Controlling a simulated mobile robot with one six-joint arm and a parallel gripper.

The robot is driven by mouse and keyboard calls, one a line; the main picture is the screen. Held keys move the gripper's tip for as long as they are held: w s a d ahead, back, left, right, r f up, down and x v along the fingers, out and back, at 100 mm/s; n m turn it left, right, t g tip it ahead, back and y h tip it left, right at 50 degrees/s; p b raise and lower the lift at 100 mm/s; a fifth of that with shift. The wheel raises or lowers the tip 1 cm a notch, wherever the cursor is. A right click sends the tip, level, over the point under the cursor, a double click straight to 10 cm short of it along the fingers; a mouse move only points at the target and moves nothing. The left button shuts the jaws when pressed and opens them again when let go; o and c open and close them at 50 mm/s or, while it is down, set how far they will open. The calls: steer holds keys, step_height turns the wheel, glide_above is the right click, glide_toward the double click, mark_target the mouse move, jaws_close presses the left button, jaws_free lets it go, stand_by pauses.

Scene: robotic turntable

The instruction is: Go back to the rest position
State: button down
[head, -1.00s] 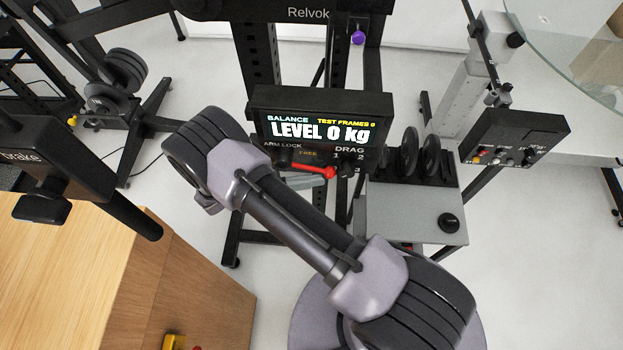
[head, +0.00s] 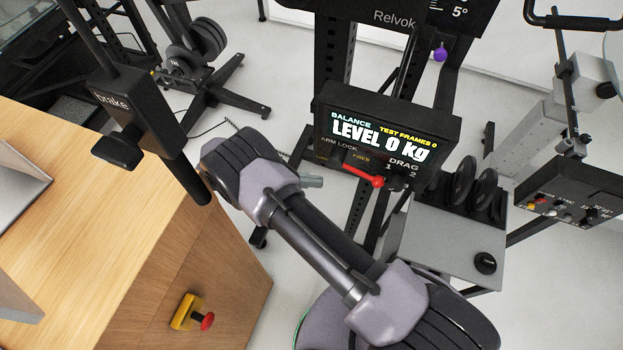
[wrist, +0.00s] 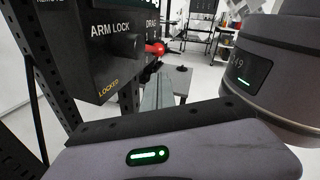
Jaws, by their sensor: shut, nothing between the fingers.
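My arm (head: 322,238) crosses the head view from the lower right toward the middle, in front of the stand. My gripper shows only as a short grey tip (head: 312,181) beside the arm, left of a lever with a red end (head: 378,181). In the wrist view its pale grey fingers (wrist: 158,92) appear together and empty, below the ARM LOCK panel (wrist: 105,45). They look apart from the lever's red end (wrist: 155,48). The rest of the gripper is hidden behind my arm in the head view.
The balance display (head: 385,138) reads LEVEL 0 kg. A grey shelf (head: 440,235) with black discs stands to the right. A wooden cabinet (head: 120,220) with a red stop button (head: 207,321) is at the left, below a brake box (head: 130,120). Pale floor shows between.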

steer(key=d+r+m+g+y+b, duration=0.1)
steer(key=d+r+m+y, duration=0.2)
steer(key=r, duration=0.3)
steer(key=s+d+r+m+g+y+b, duration=0.1)
steer(key=d+r+m+y, duration=0.2)
steer(key=r, duration=0.3)
steer(key=d+r+m+g+y+b, duration=0.1)
steer(key=d+r+m+y, duration=0.2)
steer(key=r+y, duration=0.15)
steer(key=s+d+r+m+t+y+b, duration=0.1)
steer(key=s+r+m+t+y, duration=0.3)
steer(key=m, duration=0.4)
steer(key=s+d+r+m+t+y+b, duration=0.1)
steer(key=s+r+m+t+y, duration=0.2)
steer(key=s+m, duration=0.5)
steer(key=t+y, duration=0.1)
steer(key=t, duration=0.1)
steer(key=shift+s+r+t+y, duration=0.35)
steer(key=shift+t, duration=0.05)
